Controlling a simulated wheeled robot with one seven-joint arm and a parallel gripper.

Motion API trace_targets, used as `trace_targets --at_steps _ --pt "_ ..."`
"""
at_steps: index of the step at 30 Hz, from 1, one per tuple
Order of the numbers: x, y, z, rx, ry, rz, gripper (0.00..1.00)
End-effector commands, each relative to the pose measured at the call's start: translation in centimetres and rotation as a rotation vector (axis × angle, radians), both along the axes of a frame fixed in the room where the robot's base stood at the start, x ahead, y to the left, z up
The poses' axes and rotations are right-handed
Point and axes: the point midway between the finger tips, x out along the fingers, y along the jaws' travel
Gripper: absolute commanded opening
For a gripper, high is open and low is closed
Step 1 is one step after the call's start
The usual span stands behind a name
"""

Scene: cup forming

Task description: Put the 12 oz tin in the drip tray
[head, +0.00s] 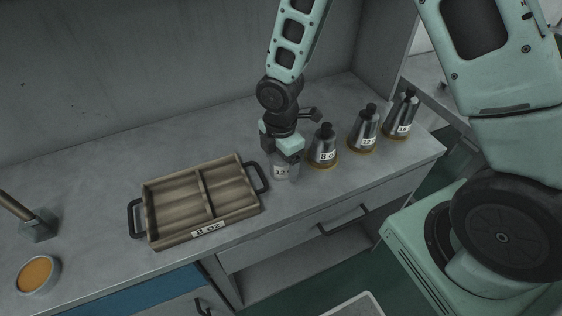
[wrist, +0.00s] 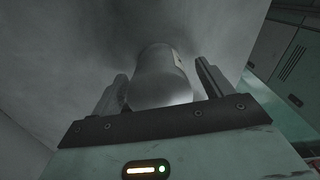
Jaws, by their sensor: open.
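A small pale metal tin (head: 280,172) with a label that seems to read "12" stands on the counter, right of the wooden tray. My gripper (head: 286,158) is right above and around it, hiding its top. In the wrist view the tin (wrist: 160,80) sits between the two open fingers of my gripper (wrist: 162,76), with a gap visible beside the right finger. A wooden two-compartment tray (head: 151,215) with black handles bears a label that looks like "8 OZ". Both compartments are empty. I cannot tell if it is the drip tray.
Three metal flasks with dark tops stand in a row at right: one labelled like "8 OZ" (head: 324,147), one like "12" (head: 364,130), one like "16" (head: 401,117). At far left are an orange-filled bowl (head: 37,274) and a handled tool (head: 37,227). Counter behind the tray is clear.

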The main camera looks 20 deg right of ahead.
Motion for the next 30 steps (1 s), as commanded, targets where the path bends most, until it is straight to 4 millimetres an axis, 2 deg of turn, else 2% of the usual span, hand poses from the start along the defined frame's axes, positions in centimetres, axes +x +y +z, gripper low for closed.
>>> trace_targets --at_steps 2,7,9,15,19,30 --pt "0.0 0.0 0.0 0.000 0.000 0.000 0.76" --pt "0.0 0.0 0.0 0.000 0.000 0.000 0.29" --pt "0.0 0.0 0.1 0.000 -0.001 0.000 0.23" --pt "0.0 0.0 0.1 0.000 -0.001 0.000 0.24" --pt "0.1 0.0 1.2 0.003 -0.004 -0.002 0.24" --pt "0.1 0.0 8.1 0.001 -0.005 -0.003 0.24"
